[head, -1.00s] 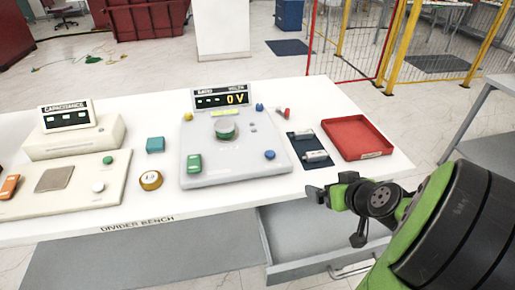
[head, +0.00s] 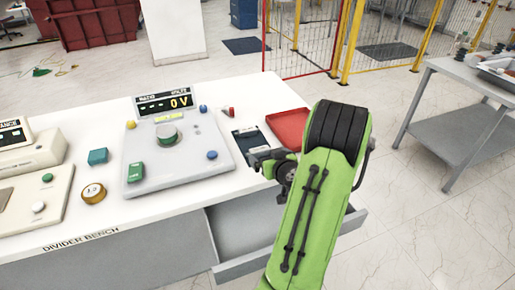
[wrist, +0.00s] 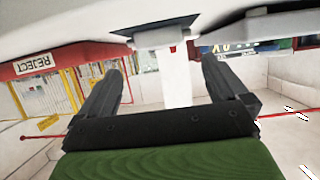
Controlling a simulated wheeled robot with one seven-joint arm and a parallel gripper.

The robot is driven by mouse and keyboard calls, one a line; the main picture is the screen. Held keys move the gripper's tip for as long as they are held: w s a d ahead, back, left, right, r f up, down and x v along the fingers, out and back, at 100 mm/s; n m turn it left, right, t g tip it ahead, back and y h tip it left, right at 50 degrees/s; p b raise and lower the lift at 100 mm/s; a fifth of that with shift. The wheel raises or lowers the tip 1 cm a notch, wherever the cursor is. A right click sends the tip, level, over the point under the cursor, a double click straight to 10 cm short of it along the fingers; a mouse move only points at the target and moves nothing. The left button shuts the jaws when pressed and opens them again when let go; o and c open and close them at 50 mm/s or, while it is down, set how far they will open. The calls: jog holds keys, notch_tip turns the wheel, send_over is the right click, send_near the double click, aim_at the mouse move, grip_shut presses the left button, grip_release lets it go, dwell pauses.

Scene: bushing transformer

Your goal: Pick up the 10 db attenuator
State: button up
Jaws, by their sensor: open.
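A dark blue tray (head: 250,142) lies on the bench near its right end. A small silver-grey cylinder shows at its far end (head: 246,132); I cannot read a 10 dB marking on it. My gripper (head: 258,158) is over the tray's near part and hides it. In the wrist view my gripper's two fingers (wrist: 163,78) are wide apart with nothing between them. A dark blue patch, likely the tray (wrist: 150,28), shows at the top of that view, with a grey piece (wrist: 160,38) by it.
A red tray (head: 290,122) stands right of the blue one; its REJECT label (wrist: 33,64) shows in the wrist view. A grey divider unit (head: 180,155) with a display (head: 168,102) sits left. An open drawer (head: 250,235) juts out below the bench. A grey table (head: 460,125) stands right.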

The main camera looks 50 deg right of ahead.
aim_at(259, 147)
jog(key=p+x, duration=0.1)
jog(key=x, duration=0.7)
jog(key=shift+c, duration=0.6)
jog(key=c, duration=0.9)
